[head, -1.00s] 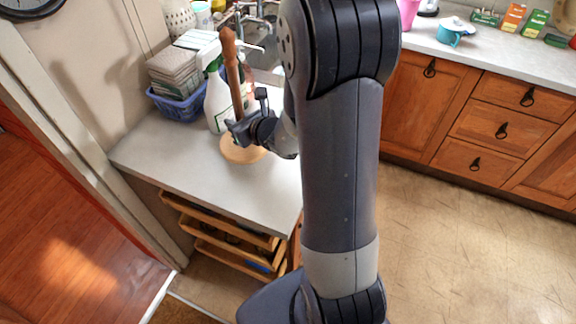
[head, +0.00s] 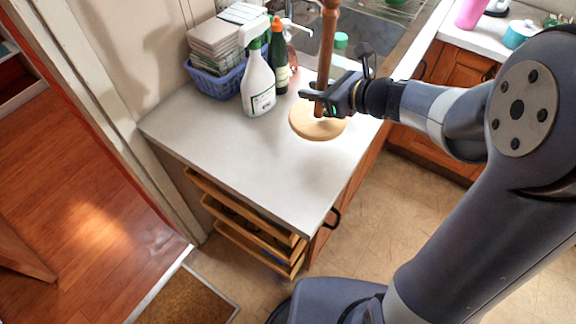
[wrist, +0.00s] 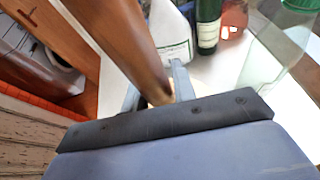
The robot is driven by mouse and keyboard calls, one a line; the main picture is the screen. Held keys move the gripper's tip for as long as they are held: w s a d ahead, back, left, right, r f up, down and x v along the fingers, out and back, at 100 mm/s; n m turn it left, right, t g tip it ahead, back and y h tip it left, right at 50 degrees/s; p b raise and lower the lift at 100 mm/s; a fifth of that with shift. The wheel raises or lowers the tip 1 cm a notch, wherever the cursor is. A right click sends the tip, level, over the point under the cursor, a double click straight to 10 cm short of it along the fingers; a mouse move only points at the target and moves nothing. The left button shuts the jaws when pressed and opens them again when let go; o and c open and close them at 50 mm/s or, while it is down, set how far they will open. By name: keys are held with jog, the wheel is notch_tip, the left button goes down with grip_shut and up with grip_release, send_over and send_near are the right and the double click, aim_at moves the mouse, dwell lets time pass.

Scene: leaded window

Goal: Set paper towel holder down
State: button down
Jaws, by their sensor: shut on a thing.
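The paper towel holder (head: 328,50) is a bare wooden post on a round, pale wooden base (head: 318,131). It stands close to upright over the grey counter (head: 240,165), near its right edge. My gripper (head: 319,97) is shut on the lower post, just above the base, reaching in from the right. I cannot tell whether the base touches the counter or hangs slightly above it. In the wrist view the post (wrist: 125,40) runs down between the fingers of my gripper (wrist: 157,93), and the base is mostly hidden.
A white spray bottle (head: 258,84) and a dark green bottle (head: 279,60) stand left of the holder. Behind them is a blue basket (head: 217,84) of folded cloths. The sink (head: 372,40) lies behind. The counter's front left is clear; open drawers (head: 250,235) jut out below.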

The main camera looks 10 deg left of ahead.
jog(key=s+a+n+g+y+b, duration=0.1)
jog(key=s+a+n+g+y, duration=0.1)
jog(key=s+a+n+g, duration=0.4)
jog(key=shift+m+t, duration=0.3)
jog(key=shift+m, duration=0.3)
jog(key=shift+s+a+f+b, duration=0.1)
jog(key=shift+s+f, duration=0.15)
jog(key=shift+f, duration=1.35)
jog(key=shift+s+a+f+b, duration=0.15)
jog(key=shift+s+f, duration=0.15)
jog(key=shift+f, duration=1.25)
jog(key=shift+s+a+f+b, duration=0.1)
jog(key=shift+s+f, duration=0.15)
jog(key=shift+f, duration=1.35)
jog(key=shift+f, duration=0.15)
jog(key=c, duration=1.6)
grip_release()
jog(key=shift+f+h, duration=0.15)
jog(key=shift+h, duration=0.15)
jog(key=o, duration=0.5)
jog(key=shift+c, duration=0.2)
